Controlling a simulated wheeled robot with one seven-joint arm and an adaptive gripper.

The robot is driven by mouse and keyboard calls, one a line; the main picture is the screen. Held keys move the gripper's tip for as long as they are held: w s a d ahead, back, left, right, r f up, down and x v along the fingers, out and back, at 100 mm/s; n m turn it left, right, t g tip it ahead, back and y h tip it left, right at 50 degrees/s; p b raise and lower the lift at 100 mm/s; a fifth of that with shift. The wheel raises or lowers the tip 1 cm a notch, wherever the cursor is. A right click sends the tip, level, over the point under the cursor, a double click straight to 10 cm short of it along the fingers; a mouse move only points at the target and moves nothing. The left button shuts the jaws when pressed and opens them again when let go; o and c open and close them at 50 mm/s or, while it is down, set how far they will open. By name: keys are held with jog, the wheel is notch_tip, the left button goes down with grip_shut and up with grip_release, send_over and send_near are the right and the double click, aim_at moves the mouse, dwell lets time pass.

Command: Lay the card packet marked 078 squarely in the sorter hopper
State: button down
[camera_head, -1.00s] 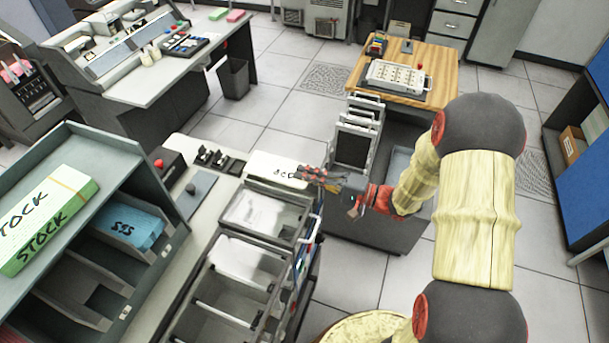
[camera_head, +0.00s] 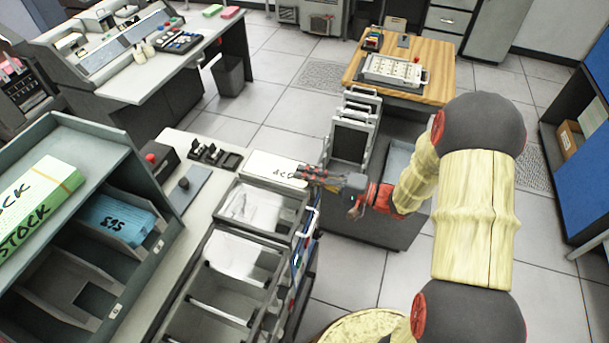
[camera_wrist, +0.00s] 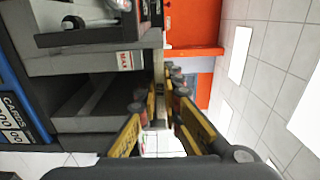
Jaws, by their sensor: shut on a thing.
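My gripper (camera_head: 312,174) is shut on the near right edge of a white card packet (camera_head: 270,166) in the head view. The packet lies flat and level, with dark handwritten marks beside the fingers, too small to read surely. It is at the far end of the grey sorter (camera_head: 233,186); I cannot tell whether it touches the surface below. Nearer along the sorter are open bays, two with pale sheets or plates. Which opening is the hopper is unclear. In the wrist view my yellow fingers (camera_wrist: 160,115) close on a thin pale edge.
A grey shelf (camera_head: 100,160) at left holds a blue packet (camera_head: 115,218) and a green-edged packet marked STOCK (camera_head: 35,200). Small black holders (camera_head: 215,154) stand behind the sorter. A rack of metal frames (camera_head: 352,135) stands just right of my gripper. Open floor lies beyond.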

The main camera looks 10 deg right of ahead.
jog(key=shift+f, duration=0.1)
jog(key=shift+f+b, duration=3.4)
jog(key=shift+f, duration=0.4)
jog(key=c, duration=2)
grip_release()
jog(key=shift+o, duration=0.5)
jog(key=shift+d, duration=0.15)
jog(key=v, duration=1.1)
jog(key=shift+s+d, duration=0.3)
